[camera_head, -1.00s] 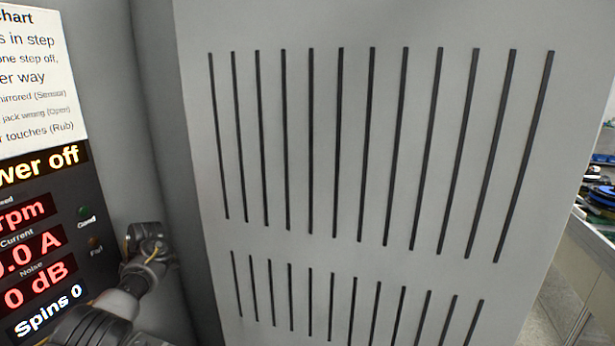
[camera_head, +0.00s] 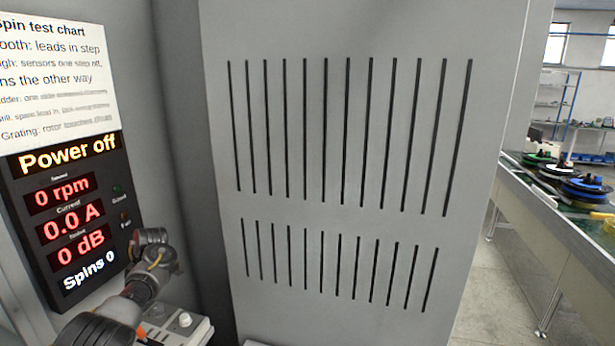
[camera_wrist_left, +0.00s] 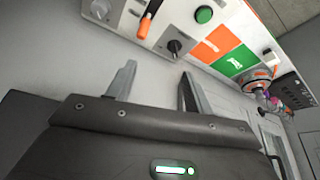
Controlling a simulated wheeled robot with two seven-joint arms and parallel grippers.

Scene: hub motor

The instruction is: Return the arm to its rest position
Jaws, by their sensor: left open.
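My left arm (camera_head: 145,285) comes in from the lower left in the head view, in front of the display panel. Its gripper is hard to make out there. In the left wrist view my left gripper (camera_wrist_left: 155,88) is open, its two grey fingers apart with nothing between them. Beyond the fingers is a control panel (camera_wrist_left: 150,45) with a green button (camera_wrist_left: 204,15), dark knobs and an orange-tipped lever (camera_wrist_left: 144,26). My right gripper is not in view.
A grey cabinet with vent slots (camera_head: 340,130) fills the middle. The display panel (camera_head: 65,215) reads "Power off", 0 rpm and Spins 0, below a spin test chart (camera_head: 55,80). A bench (camera_head: 560,235) with wheel-like parts (camera_head: 585,188) stands at right beside open floor.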

